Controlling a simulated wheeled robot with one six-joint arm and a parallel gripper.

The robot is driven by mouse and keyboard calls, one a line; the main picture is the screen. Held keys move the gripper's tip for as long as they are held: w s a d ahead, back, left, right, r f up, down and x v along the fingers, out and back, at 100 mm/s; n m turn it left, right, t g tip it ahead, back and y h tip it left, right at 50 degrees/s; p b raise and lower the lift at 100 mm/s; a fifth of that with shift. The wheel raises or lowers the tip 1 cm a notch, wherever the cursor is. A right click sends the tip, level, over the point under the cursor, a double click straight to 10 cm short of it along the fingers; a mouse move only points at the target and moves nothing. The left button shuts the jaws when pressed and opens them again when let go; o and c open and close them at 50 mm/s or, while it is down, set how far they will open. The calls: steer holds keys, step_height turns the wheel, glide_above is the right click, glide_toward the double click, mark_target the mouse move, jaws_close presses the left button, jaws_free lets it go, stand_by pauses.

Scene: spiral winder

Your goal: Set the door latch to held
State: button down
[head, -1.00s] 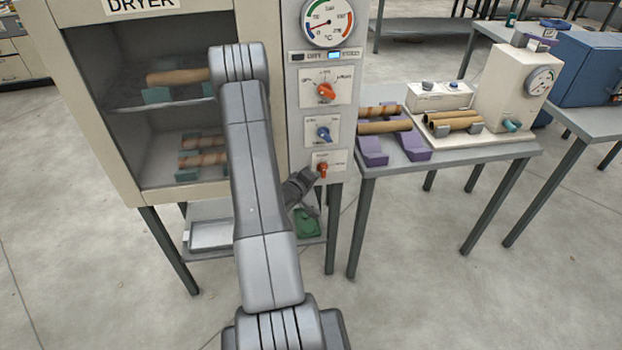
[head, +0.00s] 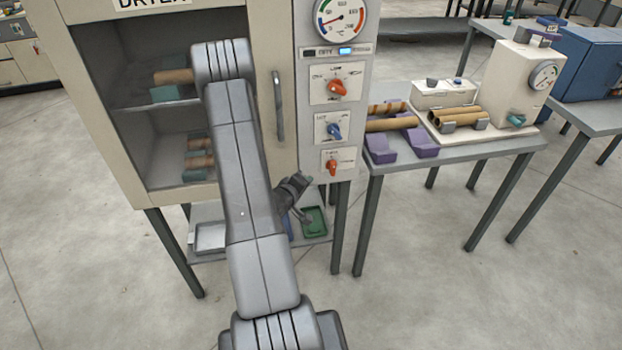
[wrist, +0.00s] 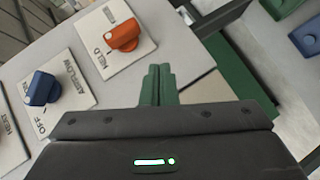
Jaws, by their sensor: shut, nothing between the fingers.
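The door latch control is a small orange knob (head: 333,167) on a white card, lowest on the dryer's control panel. In the wrist view the orange knob (wrist: 125,38) sits at the upper left, with the word HELD printed on its card beside it. I cannot tell for certain which mark the knob points to. My gripper (head: 308,180) is left of and slightly below the knob, apart from it. In the wrist view the green fingers of my gripper (wrist: 158,72) are together and empty, near the panel's edge.
A blue airflow knob (head: 334,131) and another orange knob (head: 338,88) sit above the latch. The dryer door handle (head: 278,105) stands left of the panel. A table (head: 460,152) with tubes and purple cradles is to the right. A green tray (head: 315,222) lies below.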

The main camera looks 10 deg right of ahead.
steer(key=s+a+b, duration=0.1)
steer(key=s+a, duration=0.4)
steer(key=shift+a, duration=0.1)
stand_by(0.5)
